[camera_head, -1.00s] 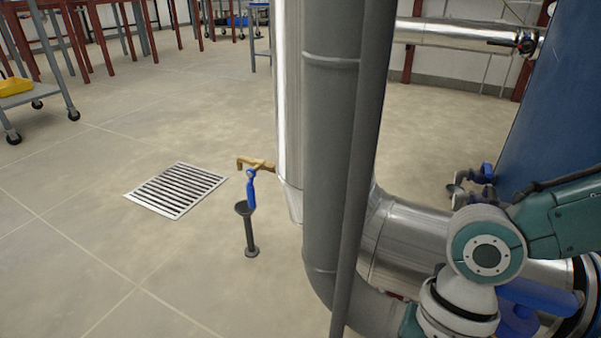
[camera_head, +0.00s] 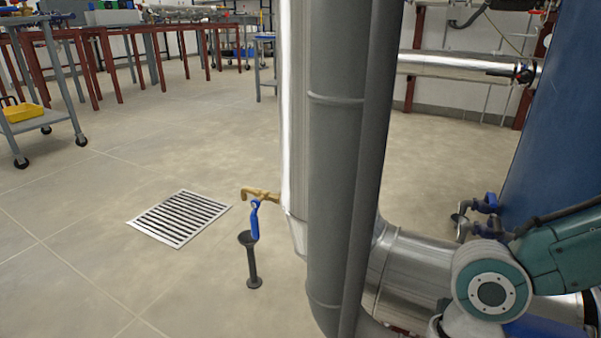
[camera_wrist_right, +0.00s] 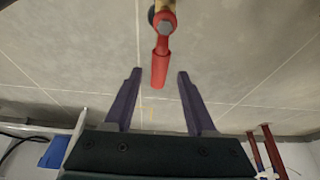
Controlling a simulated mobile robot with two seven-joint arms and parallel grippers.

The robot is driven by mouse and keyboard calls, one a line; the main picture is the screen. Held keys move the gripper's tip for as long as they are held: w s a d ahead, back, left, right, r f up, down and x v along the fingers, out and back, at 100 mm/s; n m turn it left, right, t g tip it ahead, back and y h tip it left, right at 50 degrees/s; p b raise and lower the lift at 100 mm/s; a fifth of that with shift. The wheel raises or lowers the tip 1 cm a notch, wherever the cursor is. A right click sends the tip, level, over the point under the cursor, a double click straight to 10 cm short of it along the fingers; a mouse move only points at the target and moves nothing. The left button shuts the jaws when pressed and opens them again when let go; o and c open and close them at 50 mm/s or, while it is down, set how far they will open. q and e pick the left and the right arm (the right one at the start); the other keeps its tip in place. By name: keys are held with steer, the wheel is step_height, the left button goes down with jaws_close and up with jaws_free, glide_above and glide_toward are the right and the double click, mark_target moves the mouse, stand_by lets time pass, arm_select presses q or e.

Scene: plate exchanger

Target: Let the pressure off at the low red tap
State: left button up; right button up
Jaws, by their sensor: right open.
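In the right wrist view, a tap with a red lever handle (camera_wrist_right: 160,62) shows at the top centre, with a bit of its brass body (camera_wrist_right: 165,6) at the picture's edge. My right gripper (camera_wrist_right: 160,74) is open. Its two dark fingers point toward the tap, and the free end of the red lever appears between the fingertips; I cannot tell whether they touch it. The red tap does not show in the head view. There, my right arm comes in at the lower right and its gripper is hidden. My left gripper is not in view.
A brass tap with a blue lever (camera_head: 254,220) sticks out left of the tall pipes, above a dark drain funnel (camera_head: 251,262). A grey pipe (camera_head: 335,180) stands close in front. A floor grate (camera_head: 180,217) lies left. A blue panel (camera_head: 545,130) rises at right.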

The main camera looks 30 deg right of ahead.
steer(key=p+v, duration=0.5)
steer(key=v, duration=0.5)
steer(key=shift+p, duration=0.4)
